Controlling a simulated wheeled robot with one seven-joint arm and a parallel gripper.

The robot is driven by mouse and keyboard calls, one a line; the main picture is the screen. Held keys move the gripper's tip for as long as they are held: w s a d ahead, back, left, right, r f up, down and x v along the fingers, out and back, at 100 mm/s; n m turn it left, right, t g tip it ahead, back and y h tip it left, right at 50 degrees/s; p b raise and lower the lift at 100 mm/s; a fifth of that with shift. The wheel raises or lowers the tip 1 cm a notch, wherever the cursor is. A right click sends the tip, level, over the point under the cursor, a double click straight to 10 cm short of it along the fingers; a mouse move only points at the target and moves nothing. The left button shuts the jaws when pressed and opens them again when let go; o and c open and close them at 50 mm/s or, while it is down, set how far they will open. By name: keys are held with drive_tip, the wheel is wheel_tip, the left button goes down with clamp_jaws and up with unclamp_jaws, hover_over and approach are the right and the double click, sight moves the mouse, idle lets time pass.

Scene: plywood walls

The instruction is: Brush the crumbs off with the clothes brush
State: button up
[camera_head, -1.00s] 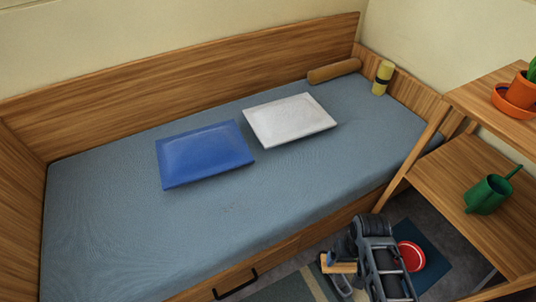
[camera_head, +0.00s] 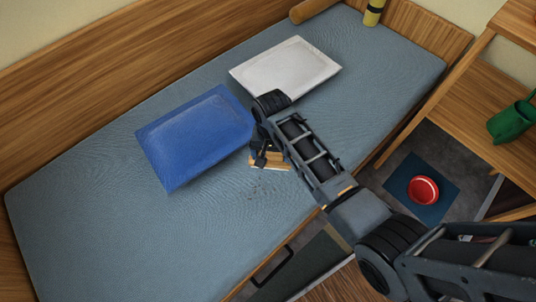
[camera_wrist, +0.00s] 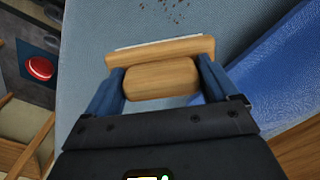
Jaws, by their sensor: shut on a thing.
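My gripper (camera_wrist: 162,80) is shut on the wooden clothes brush (camera_wrist: 160,50), with one blue finger on each side of its handle. In the head view the brush (camera_head: 268,160) is just above or on the grey-blue mattress (camera_head: 100,240), right of the blue cushion (camera_head: 197,135); I cannot tell whether it touches. Brown crumbs (camera_wrist: 172,10) lie on the mattress past the brush's pale bristle edge in the wrist view. In the head view a few faint specks (camera_head: 283,187) show close to the brush.
A white cushion (camera_head: 285,67) lies behind my gripper. A yellow flask (camera_head: 373,12) and a wooden roll (camera_head: 312,9) are at the far end. A shelf with a green watering can (camera_head: 512,120) stands right. A red bowl (camera_head: 423,190) sits on a dark mat. The mattress's front left is clear.

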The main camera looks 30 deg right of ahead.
sight(271, 162)
drive_tip(key=shift+f+b, duration=2.95)
drive_tip(key=shift+b, duration=0.05)
drive_tip(key=shift+f+b, duration=0.55)
drive_tip(key=shift+f, duration=0.4)
